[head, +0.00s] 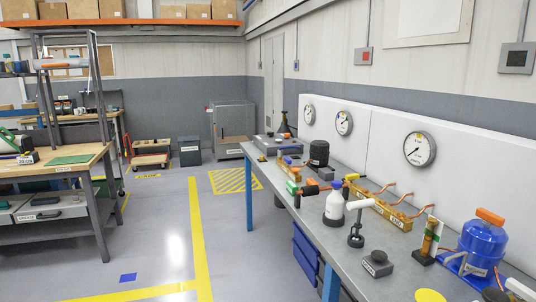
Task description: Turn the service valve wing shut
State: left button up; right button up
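I cannot tell for certain which part is the service valve wing. A blue compressor (483,243) with an orange bar on top (490,216) stands at the right of the long bench. A brass upright fitting (430,240) on a dark base is left of it, next to copper pipe. A second brass strip (288,172) lies further back. No wing's angle can be read at this size. Neither of my grippers is in view.
The long grey bench (330,256) also holds a white bottle (334,208), a white-topped stand (356,222), a dark box (377,263) and a black pot (319,153). Round gauges (420,149) hang on the white panel behind. A wooden workbench (60,168) stands left. The floor between (160,230) is clear.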

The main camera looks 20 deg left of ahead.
aim_at(288, 162)
jog(key=i+j+u, duration=0.2)
jog(key=i+j, duration=0.95)
jog(key=i+j+z, duration=0.1)
jog(key=z, duration=0.6)
